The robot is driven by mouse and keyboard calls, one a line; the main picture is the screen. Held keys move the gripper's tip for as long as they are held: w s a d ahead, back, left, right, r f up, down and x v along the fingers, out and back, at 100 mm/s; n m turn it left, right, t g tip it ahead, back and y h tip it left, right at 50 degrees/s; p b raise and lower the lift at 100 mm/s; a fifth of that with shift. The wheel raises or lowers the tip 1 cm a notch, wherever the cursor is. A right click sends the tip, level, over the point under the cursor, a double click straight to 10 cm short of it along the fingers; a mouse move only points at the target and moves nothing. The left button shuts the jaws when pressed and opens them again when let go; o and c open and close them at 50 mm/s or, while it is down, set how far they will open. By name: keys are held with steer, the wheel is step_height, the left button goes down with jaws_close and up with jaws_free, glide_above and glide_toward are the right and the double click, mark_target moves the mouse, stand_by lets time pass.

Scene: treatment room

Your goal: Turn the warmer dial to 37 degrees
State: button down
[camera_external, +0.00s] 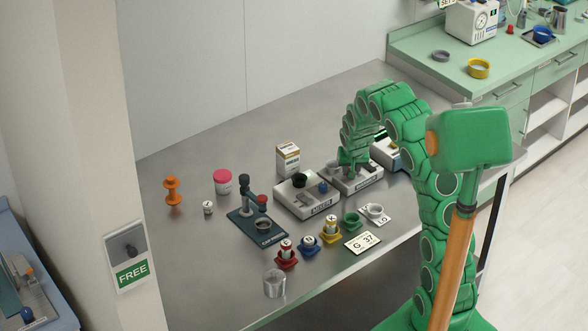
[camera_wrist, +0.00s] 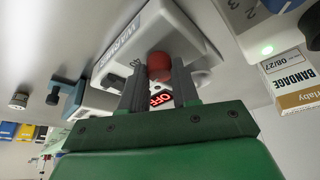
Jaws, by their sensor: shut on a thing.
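The warmer is a white box (camera_external: 362,181) near the table's back right; it also shows in the wrist view (camera_wrist: 185,25), tilted and upside down. Its red dial (camera_wrist: 160,66) sits beside a small display (camera_wrist: 161,100) with red characters that seem to read OFF. My gripper (camera_wrist: 159,74) is shut on the red dial, one dark finger on each side. In the external view my gripper (camera_external: 352,160) reaches down over the warmer and hides the dial. A card (camera_external: 362,241) reading "G 37" lies at the table's front.
A similar white device (camera_external: 307,200) stands just left of the warmer, and another device (camera_external: 387,153) stands behind it on the right. Red (camera_external: 286,260), blue (camera_external: 309,249) and yellow (camera_external: 330,236) holders line the front.

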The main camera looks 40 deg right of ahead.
steer(key=c, duration=0.8)
jaws_free()
steer(key=shift+c, duration=0.2)
steer(key=shift+r, duration=0.1)
steer(key=v, duration=0.7)
steer(key=shift+r, duration=0.3)
steer(key=shift+s+a, duration=0.15)
